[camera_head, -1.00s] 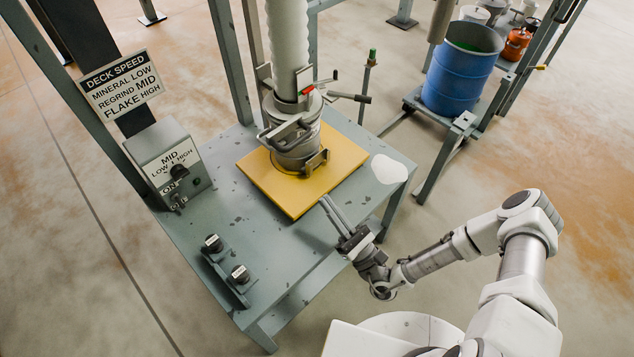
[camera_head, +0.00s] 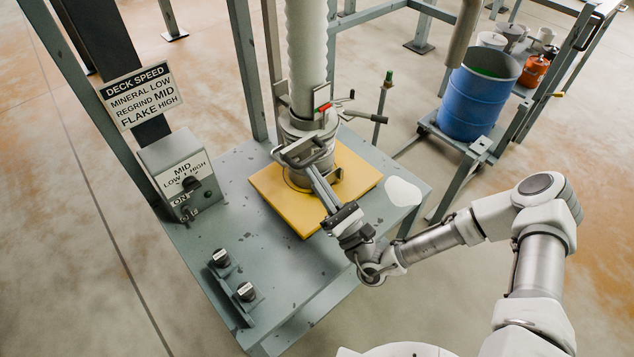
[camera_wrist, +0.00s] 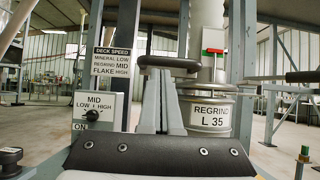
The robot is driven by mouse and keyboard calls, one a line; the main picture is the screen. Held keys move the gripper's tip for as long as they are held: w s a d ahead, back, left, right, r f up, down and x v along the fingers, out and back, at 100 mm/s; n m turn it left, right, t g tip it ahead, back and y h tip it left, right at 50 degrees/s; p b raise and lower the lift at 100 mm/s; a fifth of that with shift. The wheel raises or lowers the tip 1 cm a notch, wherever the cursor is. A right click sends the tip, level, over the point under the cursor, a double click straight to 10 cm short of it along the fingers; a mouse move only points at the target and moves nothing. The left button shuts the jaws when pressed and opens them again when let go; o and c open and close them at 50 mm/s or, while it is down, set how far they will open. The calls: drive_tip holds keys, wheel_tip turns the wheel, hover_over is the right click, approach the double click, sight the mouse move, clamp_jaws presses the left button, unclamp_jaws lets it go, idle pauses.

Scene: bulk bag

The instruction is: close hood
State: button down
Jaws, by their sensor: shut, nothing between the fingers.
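The hood is a grey metal cylinder (camera_head: 297,130) at the foot of a white ribbed duct (camera_head: 306,45), standing on a yellow plate (camera_head: 352,172). In the wrist view it (camera_wrist: 205,112) carries a label reading REGRIND L 35. A looped handle (camera_head: 299,150) juts from its near side; its dark bar (camera_wrist: 169,63) crosses in front of my fingertips in the wrist view. My gripper (camera_head: 312,170) is shut and empty, its long fingers pointing at the handle. The fingertips (camera_wrist: 158,76) are at or just under the bar; I cannot tell whether they touch.
A control box (camera_head: 178,178) with a MID knob and a deck speed sign (camera_head: 139,95) stand at the left. Two black knobs (camera_head: 233,275) sit on the table's near left. A white patch (camera_head: 403,191) lies at the right corner. A blue drum (camera_head: 478,95) stands beyond.

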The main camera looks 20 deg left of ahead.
drive_tip(key=shift+r, duration=0.1)
wheel_tip(320, 180, up, 28)
drive_tip(key=p, duration=2.7)
drive_tip(key=shift+r, duration=0.2)
drive_tip(key=s+d+f+b, duration=0.3)
drive_tip(key=s+d+f, duration=0.1)
drive_tip(key=d+f, duration=0.4)
wheel_tip(320, 180, down, 2)
drive_tip(key=shift+f+b, duration=0.1)
drive_tip(key=shift+b, duration=0.3)
drive_tip(key=shift+s, duration=0.15)
